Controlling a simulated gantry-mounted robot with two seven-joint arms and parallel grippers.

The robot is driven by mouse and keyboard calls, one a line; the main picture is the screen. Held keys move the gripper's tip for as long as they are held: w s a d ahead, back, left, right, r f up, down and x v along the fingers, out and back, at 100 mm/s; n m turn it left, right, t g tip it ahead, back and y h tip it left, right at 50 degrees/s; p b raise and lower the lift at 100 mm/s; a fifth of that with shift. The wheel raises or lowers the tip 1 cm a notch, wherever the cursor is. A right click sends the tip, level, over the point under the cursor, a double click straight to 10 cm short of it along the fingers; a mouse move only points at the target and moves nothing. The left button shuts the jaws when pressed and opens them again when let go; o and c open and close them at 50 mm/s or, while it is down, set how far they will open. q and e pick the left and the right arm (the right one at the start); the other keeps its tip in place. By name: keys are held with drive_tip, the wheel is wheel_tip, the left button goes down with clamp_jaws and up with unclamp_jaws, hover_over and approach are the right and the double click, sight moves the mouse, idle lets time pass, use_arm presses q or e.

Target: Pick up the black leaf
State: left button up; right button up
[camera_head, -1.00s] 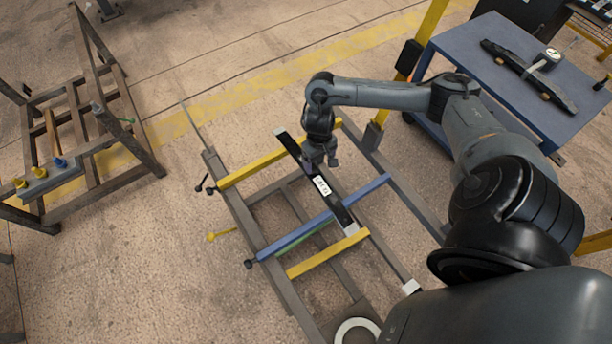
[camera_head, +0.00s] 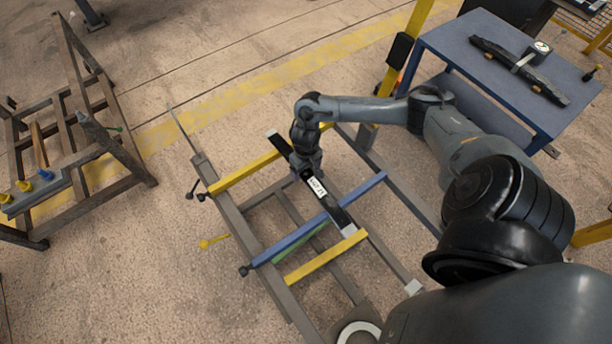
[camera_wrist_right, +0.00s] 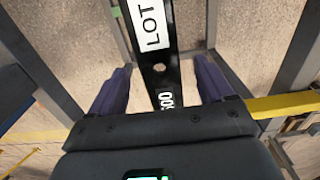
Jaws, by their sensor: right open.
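The black leaf (camera_head: 333,208) is a long dark bar with a white label, lying slantwise across the rack's yellow and blue crossbars. In the right wrist view the leaf (camera_wrist_right: 185,20) runs up between my fingers, with "LOT" on the label and a hole below it. My right gripper (camera_head: 308,174) is at the leaf, near the label's upper end. In the wrist view my right gripper (camera_wrist_right: 160,85) is open, one finger on each side of the leaf with gaps between. My left gripper is not in view.
The rack has a yellow crossbar (camera_head: 245,173), a blue crossbar (camera_head: 285,240) and a second yellow bar (camera_head: 325,256). A blue table (camera_head: 490,80) at upper right holds another dark bar with a gauge (camera_head: 542,47). A brown frame (camera_head: 110,160) stands at left.

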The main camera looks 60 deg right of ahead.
drive_tip(key=shift+f, duration=0.85)
drive_tip(key=c, duration=1.1)
drive_tip(key=shift+r, duration=0.15)
drive_tip(key=shift+c, duration=0.8)
